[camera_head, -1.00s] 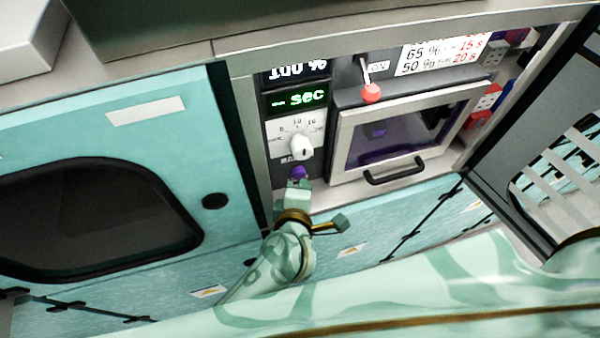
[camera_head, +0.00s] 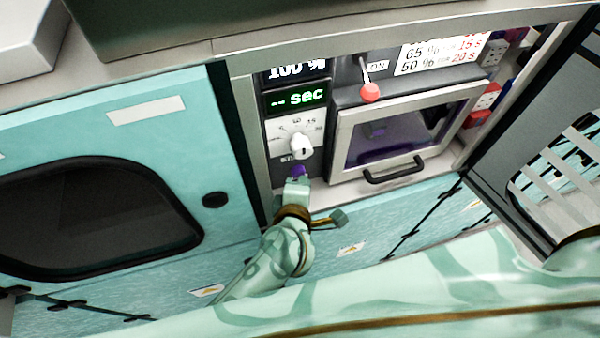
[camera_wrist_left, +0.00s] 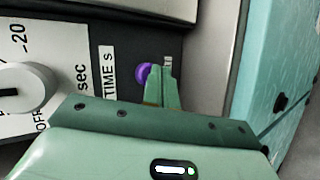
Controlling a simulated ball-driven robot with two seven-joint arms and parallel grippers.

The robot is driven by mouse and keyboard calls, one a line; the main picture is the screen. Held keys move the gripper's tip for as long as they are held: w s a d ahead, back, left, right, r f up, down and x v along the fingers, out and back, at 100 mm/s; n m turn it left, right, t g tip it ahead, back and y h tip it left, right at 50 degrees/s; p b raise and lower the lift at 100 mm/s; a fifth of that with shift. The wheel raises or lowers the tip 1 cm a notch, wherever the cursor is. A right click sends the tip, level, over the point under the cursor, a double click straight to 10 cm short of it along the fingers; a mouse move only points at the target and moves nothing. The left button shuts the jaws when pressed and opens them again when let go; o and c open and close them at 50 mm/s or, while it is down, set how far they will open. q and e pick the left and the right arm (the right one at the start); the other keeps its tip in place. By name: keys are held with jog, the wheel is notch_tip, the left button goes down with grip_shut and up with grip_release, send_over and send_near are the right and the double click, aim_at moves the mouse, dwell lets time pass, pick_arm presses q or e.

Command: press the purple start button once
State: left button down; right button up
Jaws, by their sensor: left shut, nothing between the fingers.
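The purple start button (camera_head: 298,171) sits low on the dark control panel, under the white dial (camera_head: 301,146). In the left wrist view the purple button (camera_wrist_left: 143,75) shows just left of the fingertips, partly covered by them. My left gripper (camera_head: 298,183) is shut and empty, with its fingertips at the lower edge of the button. In the left wrist view the shut fingers (camera_wrist_left: 160,82) overlap the button's right side. I cannot tell whether they touch it. My right gripper is not in view.
A green display (camera_head: 298,96) reads "-- sec" above the dial. To the right is a door with a black handle (camera_head: 394,171) and a red-knobbed lever (camera_head: 370,92). Teal cabinet panels (camera_head: 150,120) lie left and below.

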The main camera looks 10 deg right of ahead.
pick_arm(q)
jog(key=shift+w+r, duration=0.15)
jog(key=shift+w, duration=0.45)
dwell(0.7)
jog(key=shift+s, duration=0.15)
jog(key=shift+s+a+f+p, duration=0.15)
jog(key=shift+s+f+p, duration=0.05)
jog(key=shift+s+p, duration=0.35)
jog(key=shift+s+a, duration=0.1)
jog(key=shift+s, duration=0.2)
jog(key=shift+s, duration=0.1)
jog(key=shift+s+p, duration=0.3)
jog(key=shift+s, duration=0.4)
jog(key=s, duration=0.3)
jog(key=shift+s+p, duration=0.2)
jog(key=shift+p, duration=0.15)
